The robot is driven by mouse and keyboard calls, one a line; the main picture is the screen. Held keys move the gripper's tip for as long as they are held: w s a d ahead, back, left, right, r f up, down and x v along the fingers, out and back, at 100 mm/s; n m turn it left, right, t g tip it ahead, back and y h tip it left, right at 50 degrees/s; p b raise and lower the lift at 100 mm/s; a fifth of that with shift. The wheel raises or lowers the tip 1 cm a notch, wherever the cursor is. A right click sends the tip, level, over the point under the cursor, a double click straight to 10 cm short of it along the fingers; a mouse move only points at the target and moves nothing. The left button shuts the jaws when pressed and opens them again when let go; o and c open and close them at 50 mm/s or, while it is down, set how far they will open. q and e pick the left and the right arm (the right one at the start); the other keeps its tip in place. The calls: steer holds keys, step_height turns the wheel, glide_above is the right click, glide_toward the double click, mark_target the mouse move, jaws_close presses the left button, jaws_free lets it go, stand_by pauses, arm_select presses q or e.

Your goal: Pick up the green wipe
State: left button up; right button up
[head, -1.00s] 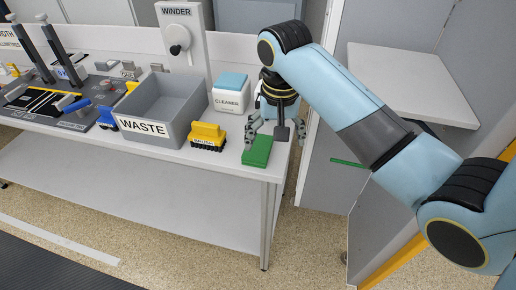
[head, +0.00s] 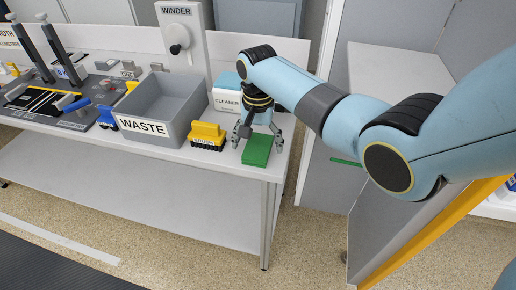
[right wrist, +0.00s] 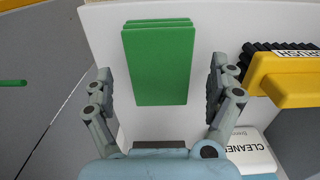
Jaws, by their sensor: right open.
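The green wipe (head: 257,151) is a flat green block, seemingly stacked in layers, lying on the white table near its right front corner. It also shows in the right wrist view (right wrist: 158,65), between and a little beyond the open fingers. My right gripper (head: 257,136) is open and points down, just behind and above the wipe. In the right wrist view my right gripper (right wrist: 162,90) has one finger on each side of the wipe, with gaps on both sides. My left gripper is not in view.
The yellow brush (head: 208,135) stands left of the wipe, with the grey waste bin (head: 160,110) beyond it. The cleaner box (head: 226,100) stands behind, close to my right arm. The white table's (head: 225,165) right edge is near the wipe.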

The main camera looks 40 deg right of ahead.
mark_target(258, 146)
steer(key=shift+f, duration=0.6)
steer(key=c, duration=1)
step_height(258, 146, up, 10)
steer(key=shift+r, duration=0.1)
steer(key=shift+o, duration=1)
steer(key=c, duration=0.4)
